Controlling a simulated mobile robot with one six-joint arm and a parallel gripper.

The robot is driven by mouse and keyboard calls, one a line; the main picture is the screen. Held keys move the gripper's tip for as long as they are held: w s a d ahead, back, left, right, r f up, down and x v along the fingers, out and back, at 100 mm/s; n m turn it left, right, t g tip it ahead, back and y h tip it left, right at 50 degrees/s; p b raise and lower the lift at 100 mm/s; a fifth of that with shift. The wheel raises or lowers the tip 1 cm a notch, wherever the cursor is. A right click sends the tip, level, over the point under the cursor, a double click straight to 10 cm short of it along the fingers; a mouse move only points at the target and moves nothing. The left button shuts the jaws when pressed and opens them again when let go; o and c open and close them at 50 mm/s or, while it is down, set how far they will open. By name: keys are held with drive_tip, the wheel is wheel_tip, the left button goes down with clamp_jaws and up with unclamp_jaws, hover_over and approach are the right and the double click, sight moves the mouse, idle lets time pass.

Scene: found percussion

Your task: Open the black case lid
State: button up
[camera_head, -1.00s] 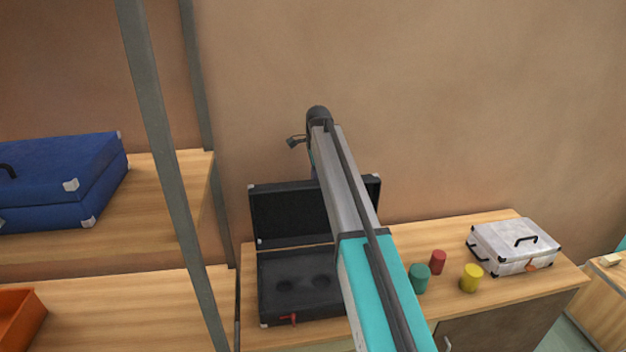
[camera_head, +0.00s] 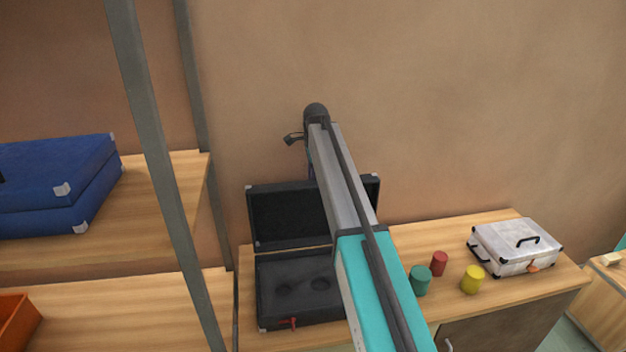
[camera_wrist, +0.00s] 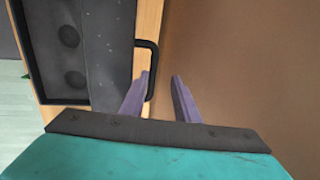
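The black case (camera_head: 303,288) stands on the wooden cabinet top with its lid (camera_head: 288,213) raised upright at the back. Its dark inside shows two round hollows, and a red latch (camera_head: 289,323) hangs at the front. My arm crosses in front of the right part of the case and lid. In the wrist view, the case (camera_wrist: 68,50) lies at the left and its lid's black handle (camera_wrist: 152,68) sits near my left finger. My gripper (camera_wrist: 162,80) is open, its two purple fingers apart, with nothing seen between them. Whether a finger touches the lid is unclear.
A silver case (camera_head: 515,246) sits further right. A grey shelf post (camera_head: 160,170) rises at left, beside a blue case (camera_head: 60,185) and an orange bin (camera_head: 18,318). The wall is close behind.

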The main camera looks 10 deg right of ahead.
drive_tip(key=shift+w+d+f, duration=0.1)
drive_tip(key=shift+w+f, duration=0.05)
drive_tip(key=shift+f, duration=0.2)
drive_tip(key=s+r+b, duration=0.3)
drive_tip(key=r, duration=1.1)
drive_tip(key=shift+r+b, duration=0.15)
drive_tip(key=shift+b, duration=0.15)
